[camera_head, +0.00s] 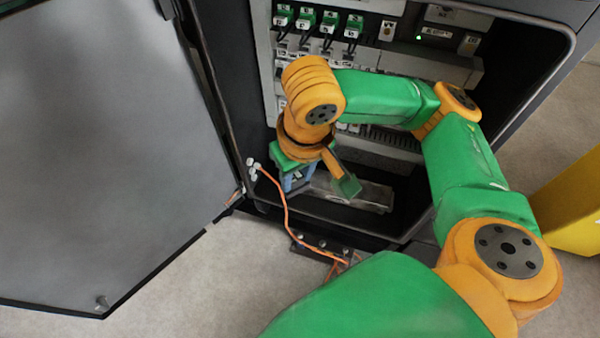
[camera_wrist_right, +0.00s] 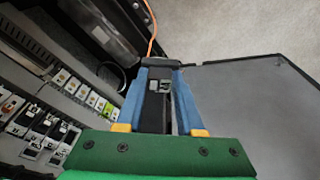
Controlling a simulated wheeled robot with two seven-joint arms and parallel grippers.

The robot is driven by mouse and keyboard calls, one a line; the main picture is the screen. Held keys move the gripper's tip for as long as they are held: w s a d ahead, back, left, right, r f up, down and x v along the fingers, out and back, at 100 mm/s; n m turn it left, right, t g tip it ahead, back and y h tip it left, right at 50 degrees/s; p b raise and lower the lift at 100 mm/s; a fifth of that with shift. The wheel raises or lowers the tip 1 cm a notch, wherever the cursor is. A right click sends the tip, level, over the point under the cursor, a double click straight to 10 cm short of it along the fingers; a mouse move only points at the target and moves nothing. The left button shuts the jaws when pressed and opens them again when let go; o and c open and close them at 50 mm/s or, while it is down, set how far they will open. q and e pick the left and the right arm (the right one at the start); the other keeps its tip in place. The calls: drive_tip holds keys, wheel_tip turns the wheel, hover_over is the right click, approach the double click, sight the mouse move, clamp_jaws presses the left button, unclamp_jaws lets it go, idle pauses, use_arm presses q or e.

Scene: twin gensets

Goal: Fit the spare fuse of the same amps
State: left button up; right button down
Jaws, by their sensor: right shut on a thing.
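My right gripper (camera_head: 297,182) is low inside the open cabinet, near its left front edge and above the cabinet floor. In the wrist view its blue fingers (camera_wrist_right: 158,72) converge on a small dark thing (camera_wrist_right: 158,86) with light grey patches. I cannot tell its kind or any amp marking. Several green fuse-like units (camera_head: 329,20) with black lower parts stand in a row at the top of the cabinet. Dark units with white labels (camera_wrist_right: 45,130) show at the left of the wrist view; their markings are too small to read. My left gripper is out of view.
The grey cabinet door (camera_head: 100,140) stands open at the left. An orange cable (camera_head: 285,208) hangs from the door side to a dark block (camera_head: 322,247) on the floor. A grey metal piece (camera_head: 370,195) lies on the cabinet floor. A yellow object (camera_head: 570,205) stands at right.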

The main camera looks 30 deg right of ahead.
drive_tip(key=w+d+f+n+t+h+b, duration=0.1)
drive_tip(key=w+f+n+t+h+b, duration=0.15)
drive_tip(key=w, duration=0.45)
drive_tip(key=w+d+f+n+t+h+b, duration=0.1)
drive_tip(key=w+n+h, duration=0.3)
drive_tip(key=w, duration=0.4)
use_arm(q)
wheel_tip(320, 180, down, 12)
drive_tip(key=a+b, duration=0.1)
drive_tip(key=b, duration=0.7)
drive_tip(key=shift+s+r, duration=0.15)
use_arm(e)
drive_tip(key=w+d+n+t+h, duration=0.2)
drive_tip(key=w+d+t, duration=0.2)
drive_tip(key=d, duration=0.4)
drive_tip(key=w+d+n+t+h, duration=0.1)
drive_tip(key=w+d+t, duration=0.3)
drive_tip(key=d, duration=0.5)
drive_tip(key=shift+f+n+h, duration=0.35)
drive_tip(key=shift+f+h, duration=0.05)
drive_tip(key=shift+h, duration=0.25)
drive_tip(key=shift+s+d, duration=0.1)
drive_tip(key=shift+s, duration=0.05)
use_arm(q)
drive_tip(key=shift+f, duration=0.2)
use_arm(e)
drive_tip(key=shift+w+d, duration=0.45)
drive_tip(key=shift+d, duration=0.05)
